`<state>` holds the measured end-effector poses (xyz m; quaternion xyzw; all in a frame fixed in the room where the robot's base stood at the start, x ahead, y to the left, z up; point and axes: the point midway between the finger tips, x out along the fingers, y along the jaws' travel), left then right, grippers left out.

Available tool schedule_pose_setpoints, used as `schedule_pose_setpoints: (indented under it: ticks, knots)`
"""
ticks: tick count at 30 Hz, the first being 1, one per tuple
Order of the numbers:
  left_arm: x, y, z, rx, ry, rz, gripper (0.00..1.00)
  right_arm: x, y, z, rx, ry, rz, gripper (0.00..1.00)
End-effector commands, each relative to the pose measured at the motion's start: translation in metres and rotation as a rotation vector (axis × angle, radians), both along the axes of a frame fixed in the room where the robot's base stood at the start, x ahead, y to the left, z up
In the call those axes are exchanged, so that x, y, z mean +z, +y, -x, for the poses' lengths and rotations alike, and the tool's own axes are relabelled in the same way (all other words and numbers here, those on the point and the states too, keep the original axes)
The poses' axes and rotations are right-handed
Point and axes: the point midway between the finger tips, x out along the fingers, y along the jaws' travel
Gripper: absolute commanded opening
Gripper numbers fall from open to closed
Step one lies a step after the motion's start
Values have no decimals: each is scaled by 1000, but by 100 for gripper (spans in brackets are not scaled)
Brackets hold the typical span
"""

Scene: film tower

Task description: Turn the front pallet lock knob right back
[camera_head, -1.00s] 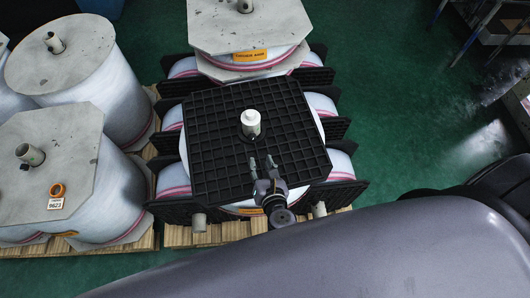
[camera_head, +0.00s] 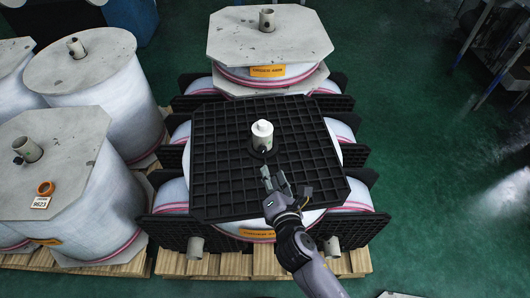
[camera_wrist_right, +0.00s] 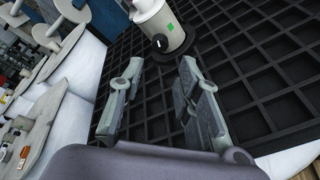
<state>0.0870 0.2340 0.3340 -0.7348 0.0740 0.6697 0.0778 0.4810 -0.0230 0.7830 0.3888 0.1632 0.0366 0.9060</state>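A white cylinder (camera_head: 262,136) stands upright at the middle of the black gridded pallet (camera_head: 222,190) on the front stack. A small black knob (camera_wrist_right: 160,41) shows on its side in the right wrist view, beside a green square. The cylinder (camera_wrist_right: 160,22) is at the top of that view, beyond the fingertips. My right gripper (camera_head: 273,176) is over the pallet, just in front of the cylinder and apart from it. Its two fingers (camera_wrist_right: 160,66) are spread with nothing between them. My left gripper is not in view.
Another grey-topped roll (camera_head: 268,42) stands behind the pallet. The green floor (camera_head: 430,150) at the right is mostly clear.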

Motion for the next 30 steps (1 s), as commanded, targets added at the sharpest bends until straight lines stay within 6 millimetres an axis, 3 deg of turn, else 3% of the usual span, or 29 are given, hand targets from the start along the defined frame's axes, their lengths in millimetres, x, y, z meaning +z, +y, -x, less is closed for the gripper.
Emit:
schedule_pose_setpoints:
  ticks: [6, 15, 21, 30]
  knots:
    - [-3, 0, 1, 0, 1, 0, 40, -13, 10, -48, -1, -2, 0, 31]
    - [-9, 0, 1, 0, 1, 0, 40, -28, 20, -96, 0, 0, 0, 31]
    - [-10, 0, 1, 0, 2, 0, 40, -31, 22, -108, 1, -1, 0, 31]
    - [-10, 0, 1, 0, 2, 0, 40, -31, 22, -108, 0, 0, 0, 29]
